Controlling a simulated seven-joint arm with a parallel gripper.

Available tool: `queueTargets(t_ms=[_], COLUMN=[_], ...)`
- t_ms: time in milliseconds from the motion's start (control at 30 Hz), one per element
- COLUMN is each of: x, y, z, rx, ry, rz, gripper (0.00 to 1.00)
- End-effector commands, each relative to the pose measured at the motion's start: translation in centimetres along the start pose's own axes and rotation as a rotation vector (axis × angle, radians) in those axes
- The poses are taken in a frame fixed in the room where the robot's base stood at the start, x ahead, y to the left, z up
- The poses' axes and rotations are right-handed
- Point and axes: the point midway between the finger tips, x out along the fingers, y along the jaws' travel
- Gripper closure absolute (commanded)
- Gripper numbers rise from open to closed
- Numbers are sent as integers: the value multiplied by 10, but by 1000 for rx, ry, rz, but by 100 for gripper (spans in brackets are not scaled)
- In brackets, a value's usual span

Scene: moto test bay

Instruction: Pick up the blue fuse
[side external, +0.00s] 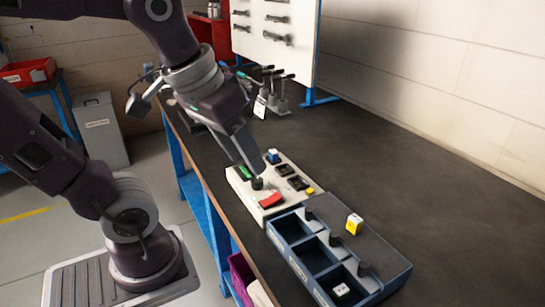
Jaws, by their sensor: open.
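The blue fuse (273,156) is a small blue block with a pale part, on the far edge of a white panel (276,209) on the bench. My gripper (252,171) points down over the left part of this panel. It is open, with no object visible between its fingers. Its fingertips are left of and nearer the camera than the blue fuse, apart from it in the picture. A dark round knob (258,184) is just below the fingertips; I cannot tell whether they touch it.
The panel also carries a green piece (243,173), a red piece (271,201), a yellow piece (309,190) and dark sockets. The bench's right side is clear.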

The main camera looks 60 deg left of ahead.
Motion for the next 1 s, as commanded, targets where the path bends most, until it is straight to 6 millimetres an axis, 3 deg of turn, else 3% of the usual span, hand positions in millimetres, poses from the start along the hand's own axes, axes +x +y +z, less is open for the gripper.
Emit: queueTargets(t_ms=[100,200,333,433,533,1000], x=[23,61,119,152,169,233], y=[-26,-66,-128,-163,-180,-193], z=[-74,-130,-172,-182,-184,-158], rx=[-357,-684,-1043,-1218,-1301,-1314], ry=[-105,-182,-255,-285,-299,-301], rz=[-71,-147,-249,-305,-334,-337], gripper=[56,56,56,56,56,56])
